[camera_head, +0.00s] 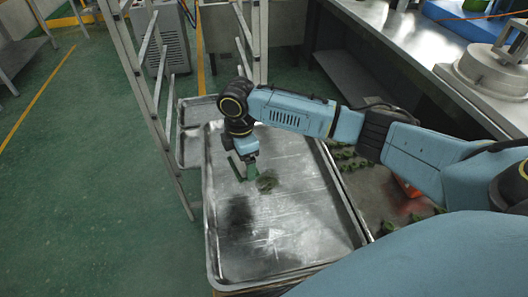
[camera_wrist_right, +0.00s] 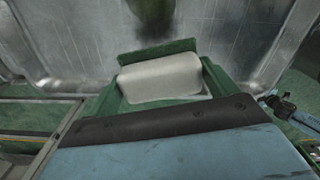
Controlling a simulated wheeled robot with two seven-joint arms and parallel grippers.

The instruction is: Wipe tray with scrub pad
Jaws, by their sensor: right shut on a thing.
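The metal tray (camera_head: 286,240) is large and shallow with raised rims, in the middle of the head view. My right gripper (camera_head: 246,168) reaches down over its far left part. In the right wrist view its green fingers are shut on a pale block (camera_wrist_right: 160,78), which looks like the scrub pad; a green strip (camera_wrist_right: 157,52) lies along its far side. I cannot tell whether the pad touches the tray floor. A greenish stain (camera_head: 267,183) lies beside the gripper, and a dark smudge (camera_head: 238,212) lies nearer. My left gripper is out of view.
A metal rack (camera_head: 150,90) stands close at the tray's left and far side. Another surface with small green pieces (camera_head: 388,227) lies to the right, below a workbench (camera_head: 400,35). Open green floor (camera_head: 70,190) is at the left.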

